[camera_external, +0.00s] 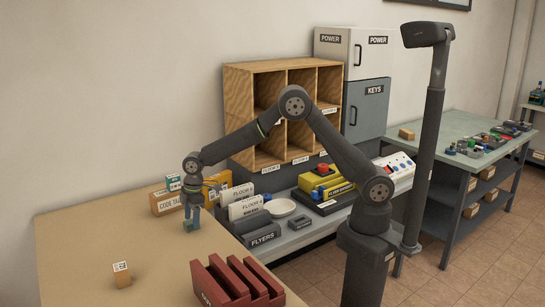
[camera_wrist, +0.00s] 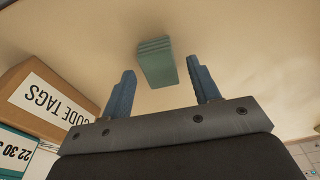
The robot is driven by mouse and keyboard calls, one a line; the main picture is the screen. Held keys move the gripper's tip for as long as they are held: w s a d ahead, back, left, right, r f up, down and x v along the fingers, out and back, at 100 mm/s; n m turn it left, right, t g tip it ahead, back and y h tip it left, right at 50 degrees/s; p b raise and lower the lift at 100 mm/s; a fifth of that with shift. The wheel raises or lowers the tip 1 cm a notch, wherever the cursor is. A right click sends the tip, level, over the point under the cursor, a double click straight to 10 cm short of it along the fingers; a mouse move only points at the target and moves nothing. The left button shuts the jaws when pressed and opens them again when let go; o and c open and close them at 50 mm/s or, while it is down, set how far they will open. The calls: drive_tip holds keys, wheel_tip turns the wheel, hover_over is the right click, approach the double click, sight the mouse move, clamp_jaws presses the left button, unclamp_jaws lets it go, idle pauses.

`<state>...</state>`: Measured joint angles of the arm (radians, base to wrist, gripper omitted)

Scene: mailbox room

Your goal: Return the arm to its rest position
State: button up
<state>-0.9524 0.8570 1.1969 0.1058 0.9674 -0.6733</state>
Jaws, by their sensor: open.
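My gripper (camera_external: 191,213) hangs pointing down over the tan table at the left, with the arm bent out from its base. In the wrist view, my gripper (camera_wrist: 160,67) has its two blue fingers spread apart with nothing clamped between them. A small green ridged block (camera_wrist: 157,62) shows in the gap, beyond the fingertips, on the tan table (camera_wrist: 235,50). In the external view the green block (camera_external: 192,226) appears just below the fingers; the exact clearance is hard to tell.
A CODE TAGS box (camera_external: 166,202) stands close behind the gripper. A dark red slotted rack (camera_external: 237,283) and a small tagged box (camera_external: 121,275) are nearer the front. A wooden pigeonhole shelf (camera_external: 240,92) stands behind the arm. A dark post (camera_external: 430,140) rises at the right.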

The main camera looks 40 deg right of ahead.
wheel_tip(320, 180, down, 2)
drive_tip(key=shift+a+f, duration=0.1)
drive_tip(key=r, duration=0.5)
drive_tip(key=shift+w+d+r, duration=0.1)
drive_tip(key=shift+w+d, duration=0.1)
drive_tip(key=shift+d, duration=0.1)
drive_tip(key=w+d+r, duration=0.4)
drive_tip(key=d+r, duration=0.3)
drive_tip(key=d, duration=0.3)
drive_tip(key=s+d+m, duration=0.1)
drive_tip(key=s, duration=1.1)
drive_tip(key=s+a+f, duration=0.3)
drive_tip(key=a+f, duration=0.1)
drive_tip(key=a, duration=0.1)
drive_tip(key=s+a+f, duration=0.2)
drive_tip(key=a+f, duration=0.1)
drive_tip(key=shift+s+a, duration=0.1)
drive_tip(key=shift+s, duration=0.2)
drive_tip(key=f, duration=0.1)
drive_tip(key=s+a+f, duration=0.1)
drive_tip(key=f, duration=0.1)
drive_tip(key=shift+a, duration=0.2)
drive_tip(key=shift+w+f, duration=0.1)
drive_tip(key=shift+f, duration=0.5)
